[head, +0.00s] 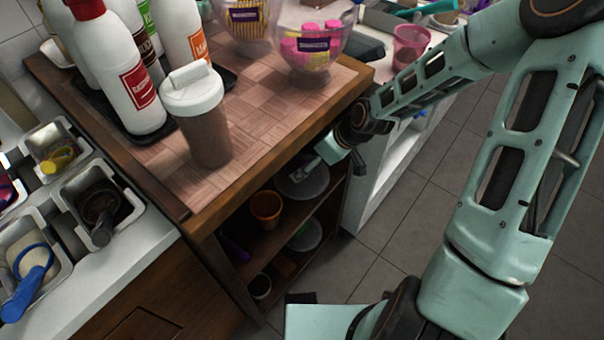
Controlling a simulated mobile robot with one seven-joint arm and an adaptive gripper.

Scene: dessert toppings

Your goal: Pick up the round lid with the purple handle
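A round grey lid (308,187) lies on the upper shelf of the wooden cabinet, under the countertop. Its handle is not clear, and I see no purple on it. A second round grey disc (304,240) with a greenish part sits on the shelf below. A small purple thing (236,250) shows dimly at the left of the lower shelf; its shape is hidden.
An orange-brown cup (266,207) stands left of the upper lid. The wooden countertop (262,110) overhangs the shelves and carries a lidded tumbler (200,120), bottles (122,75) and a clear bowl (310,50). A white cabinet (385,185) stands right of the shelves. Tiled floor (400,240) is open in front.

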